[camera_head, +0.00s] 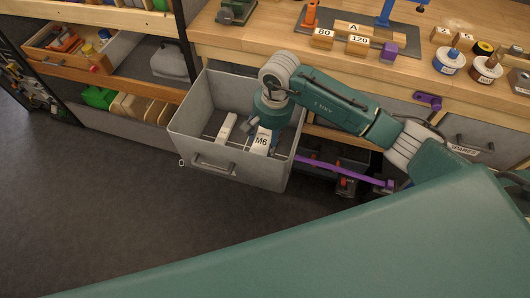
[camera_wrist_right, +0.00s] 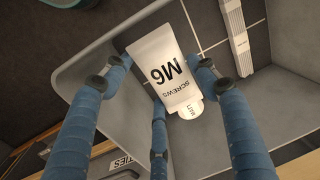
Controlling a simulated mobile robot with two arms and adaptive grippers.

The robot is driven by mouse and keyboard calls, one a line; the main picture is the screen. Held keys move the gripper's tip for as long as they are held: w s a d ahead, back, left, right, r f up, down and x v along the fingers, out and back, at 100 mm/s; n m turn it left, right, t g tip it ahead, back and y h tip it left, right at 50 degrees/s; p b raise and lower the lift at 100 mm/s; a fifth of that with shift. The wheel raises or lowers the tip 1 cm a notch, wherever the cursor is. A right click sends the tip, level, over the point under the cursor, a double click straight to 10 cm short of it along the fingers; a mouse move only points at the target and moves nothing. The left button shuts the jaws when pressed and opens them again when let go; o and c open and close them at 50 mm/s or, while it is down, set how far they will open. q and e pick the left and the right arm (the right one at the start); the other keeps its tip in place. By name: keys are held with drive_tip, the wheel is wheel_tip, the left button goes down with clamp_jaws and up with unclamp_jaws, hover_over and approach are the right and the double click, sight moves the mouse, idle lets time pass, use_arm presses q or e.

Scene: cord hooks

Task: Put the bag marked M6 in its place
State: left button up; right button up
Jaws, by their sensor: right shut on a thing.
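The bag marked M6 is white with black print and shows in the head view (camera_head: 261,142). In the right wrist view the M6 bag (camera_wrist_right: 166,72) also reads "SCREWS". My right gripper (camera_head: 258,130) reaches down into an open grey drawer (camera_head: 188,150) from above. In the right wrist view its blue fingers (camera_wrist_right: 162,66) are closed around the bag, one on each side. The bag is inside the drawer's outline, over its right part. I cannot tell whether its lower end touches the drawer floor. My left gripper is not in view.
A purple bar (camera_head: 335,172) is right of the drawer. Open floor (camera_head: 90,210) lies front left.

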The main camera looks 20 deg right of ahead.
wheel_tip(320, 180, down, 5)
drive_tip(key=shift+r, duration=0.2)
wheel_tip(320, 180, down, 5)
drive_tip(key=shift+r+p, duration=0.1)
drive_tip(key=shift+p, duration=0.2)
drive_tip(key=shift+f+b, duration=0.6)
drive_tip(key=shift+b, duration=0.15)
drive_tip(key=shift+r, duration=0.1)
drive_tip(key=o, duration=1.2)
drive_tip(key=shift+s, duration=0.1)
drive_tip(key=shift+o, duration=0.2)
